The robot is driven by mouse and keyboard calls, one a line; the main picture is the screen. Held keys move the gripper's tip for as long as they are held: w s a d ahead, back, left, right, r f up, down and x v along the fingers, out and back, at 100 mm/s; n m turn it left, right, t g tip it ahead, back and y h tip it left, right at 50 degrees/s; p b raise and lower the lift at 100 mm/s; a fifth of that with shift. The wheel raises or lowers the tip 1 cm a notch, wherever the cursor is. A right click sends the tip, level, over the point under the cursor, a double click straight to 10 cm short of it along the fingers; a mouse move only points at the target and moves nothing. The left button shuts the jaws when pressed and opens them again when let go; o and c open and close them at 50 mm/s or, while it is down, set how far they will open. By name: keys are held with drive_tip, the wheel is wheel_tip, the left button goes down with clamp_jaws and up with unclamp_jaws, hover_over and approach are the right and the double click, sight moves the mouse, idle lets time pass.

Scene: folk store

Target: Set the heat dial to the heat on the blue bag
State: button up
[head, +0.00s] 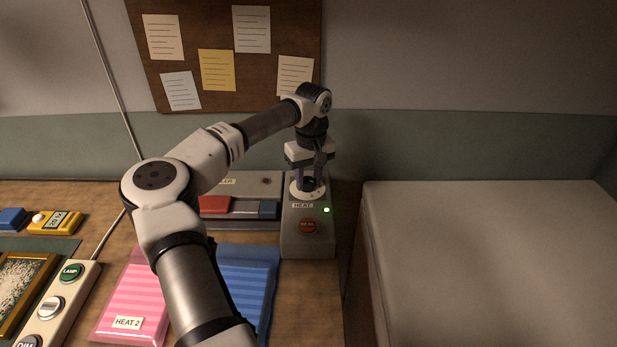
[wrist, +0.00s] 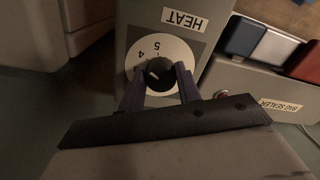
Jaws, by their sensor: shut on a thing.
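The figures 4 and 5 show on the disc; the others are hidden or unclear, and I cannot tell which figure is set. In the head view, my gripper (head: 311,182) points down onto the dial's white disc (head: 297,191). The blue striped bag (head: 252,285) lies on the table, partly behind my arm; no label on it is visible.
A pink striped bag (head: 128,295) labelled HEAT 2 lies left of the blue one. A control strip (head: 55,305) lies at left.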

sight(311, 180)
idle(0.3)
drive_tip(key=o, duration=1)
drive_tip(key=shift+c, duration=0.2)
drive_tip(key=shift+r, duration=0.1)
wheel_tip(311, 180, up, 14)
drive_tip(key=b, duration=0.2)
drive_tip(key=shift+w+d, duration=0.15)
drive_tip(key=shift+d, duration=0.2)
